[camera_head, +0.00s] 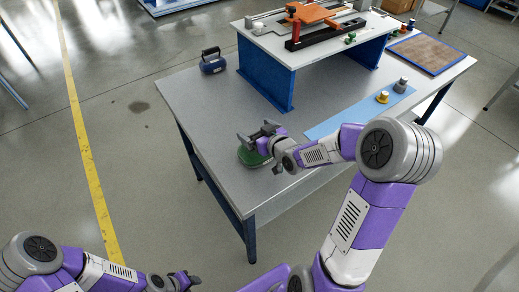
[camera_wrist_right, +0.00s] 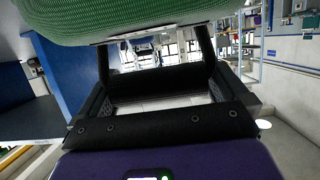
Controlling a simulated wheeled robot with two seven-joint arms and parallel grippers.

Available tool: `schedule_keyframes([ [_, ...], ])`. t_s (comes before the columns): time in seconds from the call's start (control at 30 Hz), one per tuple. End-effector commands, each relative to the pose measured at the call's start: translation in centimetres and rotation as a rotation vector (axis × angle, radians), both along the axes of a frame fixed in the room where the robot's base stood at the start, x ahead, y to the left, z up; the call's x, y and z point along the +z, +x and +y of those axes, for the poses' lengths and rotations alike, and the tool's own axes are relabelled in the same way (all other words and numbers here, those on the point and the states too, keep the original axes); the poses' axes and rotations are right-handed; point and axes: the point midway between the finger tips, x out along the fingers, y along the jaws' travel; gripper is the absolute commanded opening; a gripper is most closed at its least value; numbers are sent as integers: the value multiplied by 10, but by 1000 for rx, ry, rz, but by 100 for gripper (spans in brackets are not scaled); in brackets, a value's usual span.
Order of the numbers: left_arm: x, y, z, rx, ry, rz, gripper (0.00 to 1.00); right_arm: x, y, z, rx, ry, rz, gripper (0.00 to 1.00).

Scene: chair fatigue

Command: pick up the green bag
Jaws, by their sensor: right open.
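The green bag (camera_head: 252,157) is a rounded green thing on the grey table near its front left edge. My right gripper (camera_head: 257,135) is open at the bag, reaching over it and hiding part of it. In the right wrist view the bag's ribbed green side (camera_wrist_right: 130,18) fills the top, close to the open fingers (camera_wrist_right: 155,65). I cannot tell whether the fingers touch it. My left gripper (camera_head: 187,279) is low in the head view, away from the table; its opening is unclear.
A dark blue handled object (camera_head: 212,61) stands at the table's back left. A white-topped blue stand (camera_head: 268,78) carries an orange and black device (camera_head: 312,18). Small yellow (camera_head: 382,98) and grey (camera_head: 401,86) pieces sit on a light blue strip (camera_head: 338,120). The table's left part is clear.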

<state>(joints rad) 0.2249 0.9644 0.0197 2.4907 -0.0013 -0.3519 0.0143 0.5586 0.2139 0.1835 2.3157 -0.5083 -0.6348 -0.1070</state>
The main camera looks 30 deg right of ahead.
Motion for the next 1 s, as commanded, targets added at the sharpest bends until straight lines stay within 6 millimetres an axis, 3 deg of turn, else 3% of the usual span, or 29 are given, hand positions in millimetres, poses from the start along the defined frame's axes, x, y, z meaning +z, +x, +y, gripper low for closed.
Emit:
schedule_keyframes([
  [0.2,0,0,0,0,0,0,43,0,1,0,0,0,0,100],
  [0.83,0,0,0,0,0,0,43,0,0,0,-1,1,1,4],
  [1.0,0,0,0,0,0,0,43,4,2,0,0,-2,-11,2],
])
